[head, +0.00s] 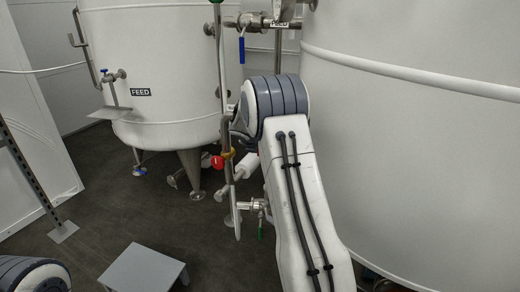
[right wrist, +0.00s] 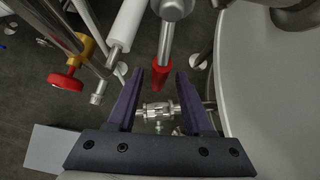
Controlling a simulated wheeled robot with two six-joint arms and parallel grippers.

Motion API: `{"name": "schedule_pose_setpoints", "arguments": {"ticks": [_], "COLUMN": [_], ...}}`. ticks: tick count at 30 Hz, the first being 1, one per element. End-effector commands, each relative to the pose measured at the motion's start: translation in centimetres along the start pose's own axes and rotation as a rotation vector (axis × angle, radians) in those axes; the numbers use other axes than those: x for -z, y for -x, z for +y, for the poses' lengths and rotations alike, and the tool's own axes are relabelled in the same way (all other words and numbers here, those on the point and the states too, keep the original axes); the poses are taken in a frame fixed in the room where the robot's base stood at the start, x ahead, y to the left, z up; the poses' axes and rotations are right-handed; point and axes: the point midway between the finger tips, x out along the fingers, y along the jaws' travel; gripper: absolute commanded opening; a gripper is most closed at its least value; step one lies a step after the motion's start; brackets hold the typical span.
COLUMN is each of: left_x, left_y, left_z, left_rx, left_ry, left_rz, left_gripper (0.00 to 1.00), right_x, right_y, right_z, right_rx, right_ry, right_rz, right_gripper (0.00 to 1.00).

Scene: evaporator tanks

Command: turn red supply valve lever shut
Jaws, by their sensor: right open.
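The red supply valve lever (right wrist: 162,72) shows in the right wrist view. It is a red-sleeved handle hanging from a metal valve body (right wrist: 172,8) at the top. My right gripper (right wrist: 160,75) is open, with its two purple fingers on either side of the lever's red end in the picture. I cannot tell whether the fingertips reach its depth, and no contact shows. In the head view my right arm hides the lever and that gripper. My left gripper is not in view.
A red round knob (right wrist: 65,82) on a yellow fitting (right wrist: 82,50) sits left of the gripper. A metal pipe fitting (right wrist: 158,110) shows between the fingers. A large white tank (head: 420,150) stands close on the right, another (head: 150,60) at back left. A grey step (head: 143,268) stands on the floor.

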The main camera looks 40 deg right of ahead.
Motion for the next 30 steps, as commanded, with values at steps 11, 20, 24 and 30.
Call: {"name": "schedule_pose_setpoints", "arguments": {"ticks": [11, 20, 24, 30], "left_x": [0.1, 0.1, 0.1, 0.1], "left_y": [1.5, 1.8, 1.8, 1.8], "left_z": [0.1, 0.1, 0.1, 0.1], "left_rx": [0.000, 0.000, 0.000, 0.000], "left_ry": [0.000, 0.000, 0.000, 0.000], "left_rz": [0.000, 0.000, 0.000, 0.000], "left_gripper": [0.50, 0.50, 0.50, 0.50], "right_x": [-0.1, 0.1, 0.1, 0.1], "right_y": [7.4, 9.3, 9.3, 9.3], "right_z": [0.0, -0.1, -0.1, -0.1], "right_rx": [0.000, 0.002, 0.002, 0.002], "right_ry": [0.002, 0.002, 0.002, 0.001], "right_rz": [0.000, 0.001, 0.001, 0.001], "right_gripper": [0.51, 0.51, 0.51, 0.51]}}
